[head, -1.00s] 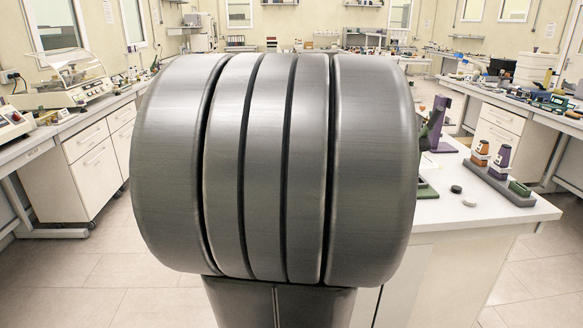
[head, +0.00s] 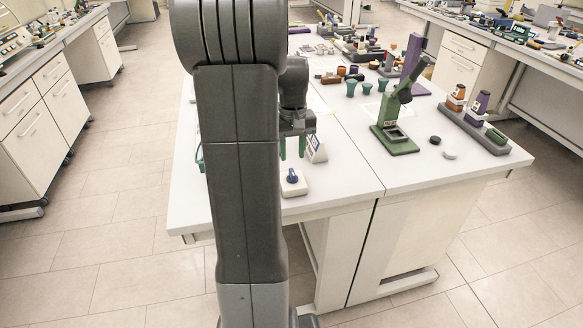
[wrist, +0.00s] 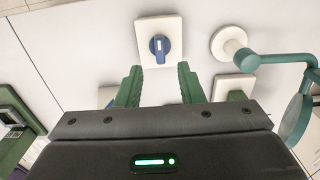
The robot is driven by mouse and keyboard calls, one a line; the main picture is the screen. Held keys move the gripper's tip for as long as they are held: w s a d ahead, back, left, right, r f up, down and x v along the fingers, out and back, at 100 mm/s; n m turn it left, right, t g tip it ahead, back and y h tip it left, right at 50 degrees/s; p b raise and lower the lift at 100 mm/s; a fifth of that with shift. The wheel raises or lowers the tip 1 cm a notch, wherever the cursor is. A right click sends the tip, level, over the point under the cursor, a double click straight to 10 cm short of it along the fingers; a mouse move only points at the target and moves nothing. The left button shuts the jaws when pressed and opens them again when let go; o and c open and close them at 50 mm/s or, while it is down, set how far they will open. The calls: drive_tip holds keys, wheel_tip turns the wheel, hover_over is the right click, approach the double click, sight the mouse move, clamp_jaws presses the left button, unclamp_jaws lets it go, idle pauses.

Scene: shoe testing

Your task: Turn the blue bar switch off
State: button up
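The blue bar switch (head: 291,177) sits on a white square block (head: 294,189) near the front edge of the white table, left of the seam. In the wrist view the blue bar (wrist: 159,46) is upright in the picture on its white plate (wrist: 172,24). My gripper (head: 292,153) is above the table, just behind the switch in the head view. In the wrist view its two green fingers (wrist: 160,68) are spread apart with nothing between them. The switch lies just beyond the fingertips, in line with the gap.
A green stand with a white round base (wrist: 226,42) is right of the switch in the wrist view. White blocks show beside both fingers. A green press (head: 396,138) and a grey rack with bottles (head: 490,130) stand on the table's right half.

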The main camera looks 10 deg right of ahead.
sight(292, 172)
wheel_tip(292, 172, down, 7)
drive_tip(key=shift+r, duration=0.1)
idle(0.3)
clamp_jaws()
